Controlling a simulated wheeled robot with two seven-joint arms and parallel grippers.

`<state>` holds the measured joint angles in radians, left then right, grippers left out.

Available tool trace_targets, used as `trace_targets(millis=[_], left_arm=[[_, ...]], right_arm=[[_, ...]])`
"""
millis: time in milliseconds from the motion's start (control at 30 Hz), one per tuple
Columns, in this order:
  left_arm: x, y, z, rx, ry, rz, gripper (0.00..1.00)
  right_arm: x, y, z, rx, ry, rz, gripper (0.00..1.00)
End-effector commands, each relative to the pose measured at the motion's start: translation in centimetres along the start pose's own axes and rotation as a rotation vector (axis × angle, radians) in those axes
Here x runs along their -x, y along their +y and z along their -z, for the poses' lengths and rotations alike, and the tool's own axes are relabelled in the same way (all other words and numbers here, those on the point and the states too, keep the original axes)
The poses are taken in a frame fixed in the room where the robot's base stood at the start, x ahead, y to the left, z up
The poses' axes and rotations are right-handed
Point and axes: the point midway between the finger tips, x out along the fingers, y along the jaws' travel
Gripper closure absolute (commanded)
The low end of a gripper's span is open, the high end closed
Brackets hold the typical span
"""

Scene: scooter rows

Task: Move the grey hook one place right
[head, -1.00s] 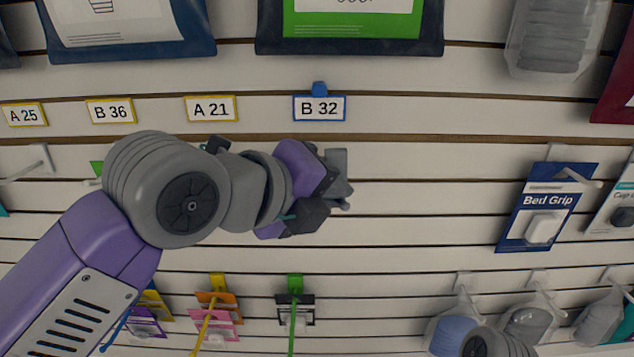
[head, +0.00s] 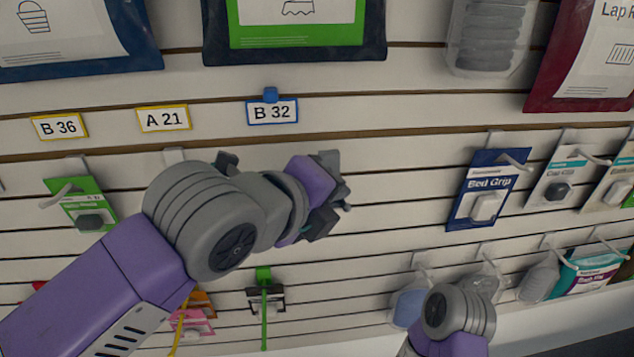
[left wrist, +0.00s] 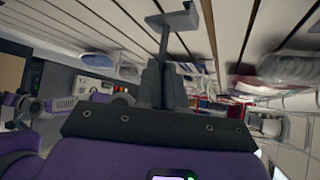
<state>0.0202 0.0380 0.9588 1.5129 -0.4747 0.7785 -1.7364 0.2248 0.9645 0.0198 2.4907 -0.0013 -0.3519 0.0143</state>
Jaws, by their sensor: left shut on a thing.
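My left gripper (head: 328,212) is in front of the slatted wall, below and right of the B 32 label (head: 272,111). It is shut on the grey hook (left wrist: 168,42). In the left wrist view the hook's stem runs up from between the dark fingers (left wrist: 164,88) to a flat cross plate close to the slats. I cannot tell whether the plate touches the wall. In the head view the hook is mostly hidden by the gripper. My right arm shows at the lower right; its gripper is out of view.
A Bed Grip pack (head: 486,190) hangs to the right, with bare slats between it and my left gripper. A green pack (head: 82,208) hangs at left. A green hook (head: 264,300) with a dark item is below. A tag reads A 21 (head: 163,118).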

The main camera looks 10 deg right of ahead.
Motion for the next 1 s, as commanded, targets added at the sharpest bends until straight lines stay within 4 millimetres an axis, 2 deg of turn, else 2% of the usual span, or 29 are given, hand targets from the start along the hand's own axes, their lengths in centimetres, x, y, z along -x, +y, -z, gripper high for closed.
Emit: trace_targets(millis=[67, 400, 667, 1000], left_arm=[[-0.2, -0.6, 0.4, -0.003, 0.004, 0.0, 1.0], [-1.7, -1.7, 1.7, -0.001, 0.003, -0.001, 1.0], [-2.1, -2.0, 2.1, -0.001, 0.002, 0.001, 1.0], [-3.5, -3.3, 3.5, -0.002, 0.005, 0.002, 1.0]], right_arm=[[0.8, -0.3, 0.0, 0.0, 0.0, 0.0, 0.0], [2.2, -0.8, -0.1, 0.0, 0.0, 0.0, 0.0], [2.3, -0.9, -0.1, 0.0, 0.0, 0.0, 0.0], [2.3, -0.9, -0.1, 0.0, 0.0, 0.0, 0.0]])
